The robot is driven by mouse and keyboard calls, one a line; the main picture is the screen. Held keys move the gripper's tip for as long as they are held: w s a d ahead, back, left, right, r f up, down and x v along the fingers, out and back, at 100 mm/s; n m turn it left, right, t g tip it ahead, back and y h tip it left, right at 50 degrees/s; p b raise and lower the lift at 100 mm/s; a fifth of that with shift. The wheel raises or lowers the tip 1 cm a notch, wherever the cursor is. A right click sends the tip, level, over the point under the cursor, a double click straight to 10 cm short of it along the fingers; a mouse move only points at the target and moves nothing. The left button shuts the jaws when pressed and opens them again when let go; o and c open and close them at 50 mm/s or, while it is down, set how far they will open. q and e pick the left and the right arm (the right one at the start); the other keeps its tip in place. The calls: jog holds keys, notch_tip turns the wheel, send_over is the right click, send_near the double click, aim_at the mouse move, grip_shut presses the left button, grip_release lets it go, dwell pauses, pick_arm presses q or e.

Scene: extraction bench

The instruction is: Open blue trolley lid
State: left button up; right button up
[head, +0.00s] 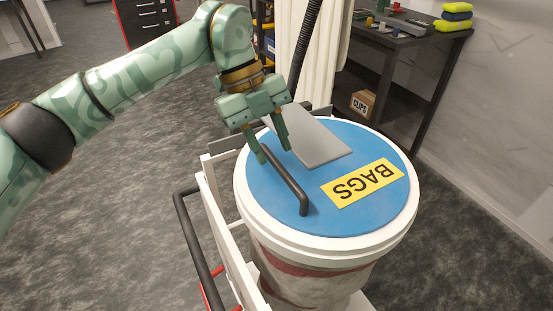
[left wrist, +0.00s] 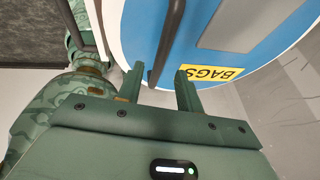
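The blue lid (head: 240,185) closes the top of the round white-rimmed trolley bin (head: 325,248); the lid lies flat and shut. It carries a yellow BAGS label (head: 363,183) and a black bar handle (head: 285,182). My left gripper (head: 274,150) is over the lid at the handle's far end, fingers pointing down. In the left wrist view the gripper (left wrist: 158,88) is open, with the black handle (left wrist: 168,45) running between its fingers, gaps showing on both sides. The blue lid also shows there (left wrist: 205,25). My right gripper is not in view.
A grey flat plate (head: 312,138) lies on the lid beside the gripper. The trolley's white frame (head: 220,222) and black push bar (head: 196,245) stand left of the bin. A dark table (head: 400,45) and a CLIPS box (head: 362,103) are behind. The carpet at left is clear.

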pick_arm(q)
jog(key=shift+x, duration=1.5)
grip_shut()
jog(key=shift+r, duration=0.1)
